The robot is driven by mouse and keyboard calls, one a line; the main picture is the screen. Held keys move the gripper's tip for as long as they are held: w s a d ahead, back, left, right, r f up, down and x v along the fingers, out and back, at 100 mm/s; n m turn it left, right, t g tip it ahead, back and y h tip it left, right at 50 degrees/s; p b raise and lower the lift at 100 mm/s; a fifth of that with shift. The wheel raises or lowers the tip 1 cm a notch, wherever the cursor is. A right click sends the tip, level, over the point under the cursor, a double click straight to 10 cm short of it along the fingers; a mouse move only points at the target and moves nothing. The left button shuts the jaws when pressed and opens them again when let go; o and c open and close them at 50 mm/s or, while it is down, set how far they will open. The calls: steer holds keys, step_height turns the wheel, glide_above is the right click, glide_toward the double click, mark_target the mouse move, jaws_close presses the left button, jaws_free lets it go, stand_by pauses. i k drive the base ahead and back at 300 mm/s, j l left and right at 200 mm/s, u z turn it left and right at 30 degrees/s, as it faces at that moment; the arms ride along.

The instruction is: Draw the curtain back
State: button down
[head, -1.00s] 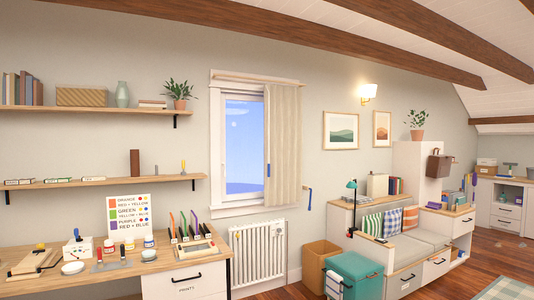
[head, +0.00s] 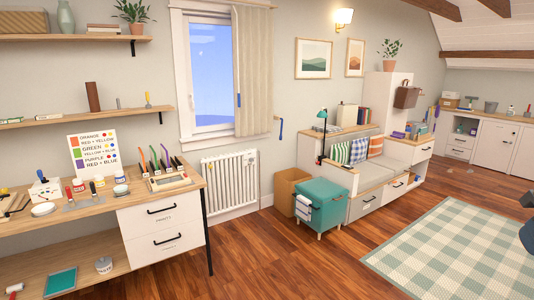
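A beige curtain (head: 254,72) hangs from a rod at the top of the window (head: 209,72). It covers the right part of the window, and the left part of the glass is bare with blue sky behind. My gripper is not clearly in view; a dark rounded shape at the right edge may be part of my arm.
A white radiator (head: 229,184) stands under the window. A desk (head: 95,211) with tools is at left. A cardboard box (head: 292,191), a teal stool (head: 321,203) and a bench (head: 380,178) stand right. Wood floor is open before the radiator; a checked rug (head: 460,250) lies at right.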

mark_target(233, 8)
steer(key=i+j+u, duration=0.1)
steer(key=i, duration=1.15)
steer(key=i+u, duration=0.15)
steer(key=i, duration=1.15)
steer(key=i+l+u, duration=0.1)
steer(key=i, duration=1.15)
steer(key=i+l+u, duration=0.15)
steer(key=i+u, duration=0.15)
steer(key=i, duration=0.2)
steer(key=i+l+u, duration=0.3)
steer(key=i, duration=0.2)
steer(key=i+l+u, duration=0.3)
steer(key=i, duration=0.15)
